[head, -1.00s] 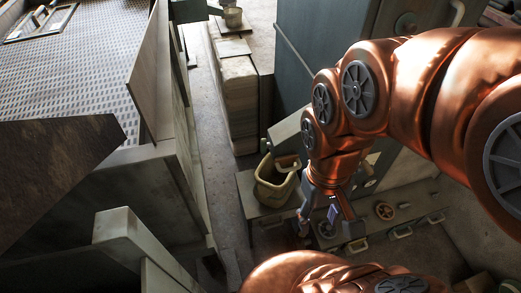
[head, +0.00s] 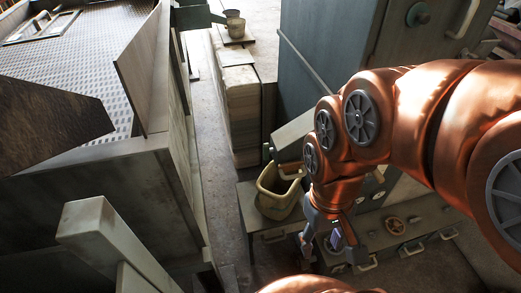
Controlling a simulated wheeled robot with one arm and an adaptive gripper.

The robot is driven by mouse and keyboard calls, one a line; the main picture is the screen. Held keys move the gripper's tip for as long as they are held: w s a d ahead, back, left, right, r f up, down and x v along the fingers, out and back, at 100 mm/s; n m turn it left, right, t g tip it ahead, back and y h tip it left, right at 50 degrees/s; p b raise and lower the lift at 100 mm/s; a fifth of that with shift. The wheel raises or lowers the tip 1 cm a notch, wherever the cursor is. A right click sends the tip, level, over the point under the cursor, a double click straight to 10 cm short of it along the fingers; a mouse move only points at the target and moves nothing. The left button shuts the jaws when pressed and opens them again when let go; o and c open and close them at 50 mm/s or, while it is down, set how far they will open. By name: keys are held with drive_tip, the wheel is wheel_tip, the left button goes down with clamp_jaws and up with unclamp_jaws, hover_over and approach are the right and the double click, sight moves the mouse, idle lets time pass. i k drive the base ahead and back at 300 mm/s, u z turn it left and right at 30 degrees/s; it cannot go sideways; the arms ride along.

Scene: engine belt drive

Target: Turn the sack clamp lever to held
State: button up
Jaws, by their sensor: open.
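My gripper (head: 330,257) hangs at the end of my copper-coloured arm, right of centre in the head view. Its fingers are spread and empty, pointing down over a low grey bench (head: 262,232). A beige sack-like container (head: 279,192) stands with its mouth open, just up and left of the gripper. I cannot make out the sack clamp lever for certain. My wrist hides part of the bench behind the gripper.
A tall grey-blue cabinet (head: 328,50) stands behind. A pale post (head: 100,235) rises at lower left. A narrow floor strip (head: 215,150) is clear.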

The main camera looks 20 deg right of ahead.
sight(267, 151)
drive_tip(key=u, duration=0.85)
drive_tip(key=k, duration=0.8)
drive_tip(key=u, duration=0.4)
drive_tip(key=i, duration=0.45)
